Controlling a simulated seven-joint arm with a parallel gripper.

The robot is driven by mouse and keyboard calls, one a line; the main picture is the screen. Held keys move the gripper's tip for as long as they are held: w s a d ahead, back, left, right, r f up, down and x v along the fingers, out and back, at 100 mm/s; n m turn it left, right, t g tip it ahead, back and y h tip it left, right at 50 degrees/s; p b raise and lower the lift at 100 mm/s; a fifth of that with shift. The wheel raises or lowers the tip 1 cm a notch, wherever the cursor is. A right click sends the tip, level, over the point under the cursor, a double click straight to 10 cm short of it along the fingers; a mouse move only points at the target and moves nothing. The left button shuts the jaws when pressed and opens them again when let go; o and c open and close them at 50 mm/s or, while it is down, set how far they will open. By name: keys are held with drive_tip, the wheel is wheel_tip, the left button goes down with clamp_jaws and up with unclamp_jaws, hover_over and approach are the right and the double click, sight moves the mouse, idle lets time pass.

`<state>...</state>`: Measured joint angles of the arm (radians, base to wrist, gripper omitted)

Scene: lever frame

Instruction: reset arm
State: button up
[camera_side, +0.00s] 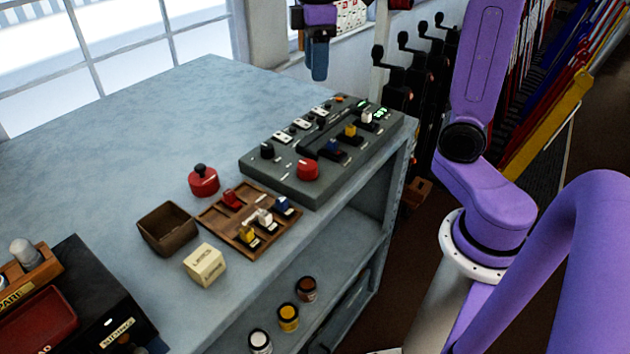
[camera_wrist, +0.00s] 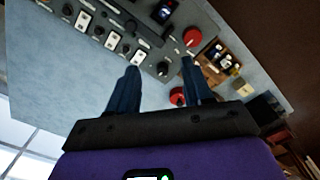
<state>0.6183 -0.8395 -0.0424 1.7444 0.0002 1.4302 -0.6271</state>
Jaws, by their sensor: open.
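My gripper (camera_side: 318,62) hangs at the top of the side view, above the far end of the bench. In the wrist view my gripper (camera_wrist: 160,75) shows two dark blue fingers spread apart with nothing between them. The grey control panel (camera_side: 290,180) lies on the bench below and in front of my gripper. It carries white switches, a red round button (camera_side: 307,169), dark knobs and small levers with blue, yellow and white tops. The panel also fills the upper part of the wrist view (camera_wrist: 150,50). My gripper touches nothing that I can see.
A wooden tray (camera_side: 210,217) holds several small coloured pieces. A red knobbed object (camera_side: 203,181), a brown open box (camera_side: 167,229) and a cream block (camera_side: 205,265) stand nearby. Dark boxes are at the lower left. The bench (camera_side: 160,120) is clear at the back left.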

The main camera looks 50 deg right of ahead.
drive_tip(key=s+a+f+n, duration=0.1)
drive_tip(key=s+a+f, duration=0.1)
drive_tip(key=s+f, duration=0.2)
drive_tip(key=s+a+f+n, duration=0.1)
drive_tip(key=s+f, duration=0.4)
drive_tip(key=s, duration=0.6)
drive_tip(key=s+a+f, duration=0.3)
drive_tip(key=s+f, duration=0.1)
drive_tip(key=s, duration=0.3)
drive_tip(key=shift+s+a+f+n, duration=0.2)
drive_tip(key=shift+s+a+n, duration=0.05)
drive_tip(key=shift+a+n, duration=0.15)
